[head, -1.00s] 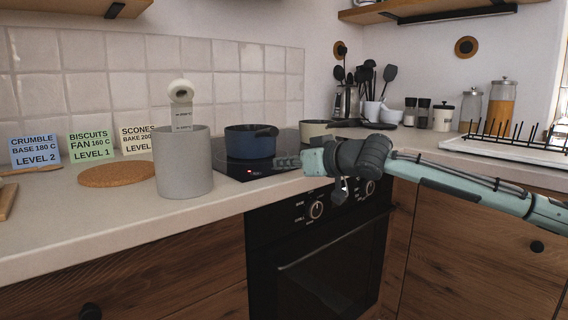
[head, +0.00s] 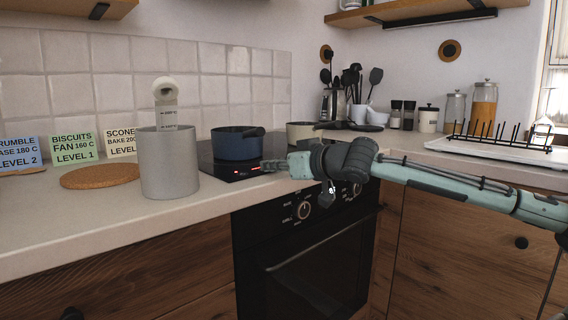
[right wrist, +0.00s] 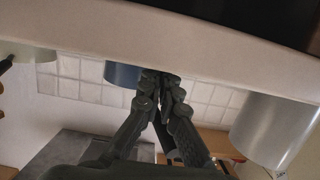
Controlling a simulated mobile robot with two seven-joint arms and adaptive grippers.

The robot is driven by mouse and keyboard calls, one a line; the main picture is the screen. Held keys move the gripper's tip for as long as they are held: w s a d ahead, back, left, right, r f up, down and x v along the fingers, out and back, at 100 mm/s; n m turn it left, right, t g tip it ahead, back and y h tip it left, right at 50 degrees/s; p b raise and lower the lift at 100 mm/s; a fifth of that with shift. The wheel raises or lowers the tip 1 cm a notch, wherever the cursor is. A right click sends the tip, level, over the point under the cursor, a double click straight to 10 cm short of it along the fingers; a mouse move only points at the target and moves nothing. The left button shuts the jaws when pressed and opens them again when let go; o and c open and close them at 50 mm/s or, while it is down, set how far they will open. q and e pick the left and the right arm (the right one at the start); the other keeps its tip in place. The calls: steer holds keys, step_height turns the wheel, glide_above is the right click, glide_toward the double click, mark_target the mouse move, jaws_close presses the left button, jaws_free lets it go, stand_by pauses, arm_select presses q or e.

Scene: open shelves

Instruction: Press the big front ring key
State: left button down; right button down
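The black hob (head: 222,166) is set in the counter, with small red lights (head: 254,170) glowing near its front edge. The big front ring key itself is too small to make out. My right gripper (head: 266,165) reaches in from the right, low over the front of the hob, its tips just right of the red lights. In the right wrist view its fingers (right wrist: 162,78) are closed together with nothing seen between them. I cannot tell whether the tips touch the glass. My left gripper is not in view.
A blue pot (head: 236,144) stands on the hob just behind my fingers, and a cream pot (head: 300,132) behind right. A grey canister (head: 169,165) stands left of the hob, beside a cork mat (head: 100,175). Oven knobs (head: 303,210) stick out below the counter edge.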

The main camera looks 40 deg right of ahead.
steer(key=shift+s+f, duration=0.45)
steer(key=shift+s, duration=0.05)
steer(key=shift+s+d+r, duration=0.15)
steer(key=shift+s, duration=0.5)
steer(key=shift+r+v, duration=0.25)
steer(key=shift+v, duration=1.2)
steer(key=shift+r+v, duration=0.25)
steer(key=shift+v, duration=1.2)
steer(key=shift+w, duration=0.15)
